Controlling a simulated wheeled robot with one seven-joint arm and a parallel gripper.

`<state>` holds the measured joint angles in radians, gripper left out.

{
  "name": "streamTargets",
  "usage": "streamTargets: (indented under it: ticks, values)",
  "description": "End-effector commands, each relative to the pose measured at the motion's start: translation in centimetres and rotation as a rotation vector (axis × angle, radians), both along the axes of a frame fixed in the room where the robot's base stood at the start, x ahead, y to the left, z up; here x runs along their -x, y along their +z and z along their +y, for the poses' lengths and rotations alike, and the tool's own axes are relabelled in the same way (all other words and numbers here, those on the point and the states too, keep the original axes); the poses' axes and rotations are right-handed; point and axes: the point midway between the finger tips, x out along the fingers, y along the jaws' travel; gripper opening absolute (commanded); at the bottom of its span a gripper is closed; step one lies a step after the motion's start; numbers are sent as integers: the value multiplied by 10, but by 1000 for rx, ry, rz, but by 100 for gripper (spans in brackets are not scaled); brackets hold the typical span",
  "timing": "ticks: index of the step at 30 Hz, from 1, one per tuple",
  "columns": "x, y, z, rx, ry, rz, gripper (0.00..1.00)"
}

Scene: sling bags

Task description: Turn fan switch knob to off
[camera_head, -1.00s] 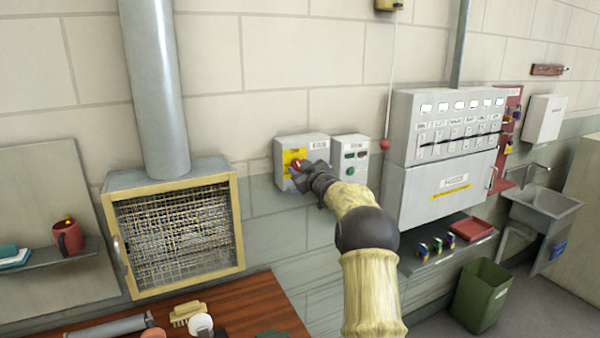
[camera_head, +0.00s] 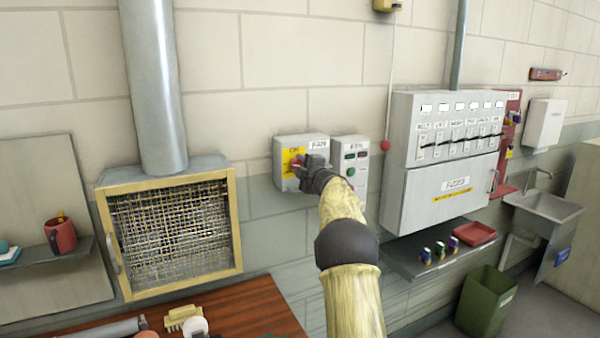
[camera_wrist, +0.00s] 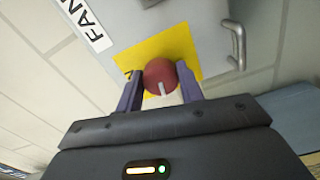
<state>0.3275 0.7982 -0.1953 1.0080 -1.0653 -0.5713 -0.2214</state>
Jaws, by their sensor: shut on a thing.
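The fan switch box (camera_head: 286,150) is a grey box on the wall with a "FAN" label and a yellow plate (camera_head: 288,158). In the wrist view the yellow plate (camera_wrist: 183,48) sits behind a round red knob (camera_wrist: 160,76) with a white pointer mark. My gripper (camera_wrist: 160,88) is shut on the red knob, one finger on each side. The wrist view is rolled, so the label reads at a slant. In the head view my gripper (camera_head: 303,174) covers most of the knob and part of the yellow plate. The lettering on the plate is mostly hidden.
A second grey box (camera_head: 351,158) with a green button is just right of the fan box. A large grey panel (camera_head: 440,185) with several switches hangs further right. A mesh-fronted cabinet (camera_head: 172,235) stands left. A wooden bench (camera_head: 245,305) lies below.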

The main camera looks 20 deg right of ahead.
Motion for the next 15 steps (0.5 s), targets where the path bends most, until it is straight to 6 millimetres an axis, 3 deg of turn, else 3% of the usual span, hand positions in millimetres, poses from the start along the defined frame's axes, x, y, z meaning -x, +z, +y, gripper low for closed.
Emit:
streamTargets:
  ticks: [15]
  values:
    - [0, -1, 1, 215, 2, -6, 14]
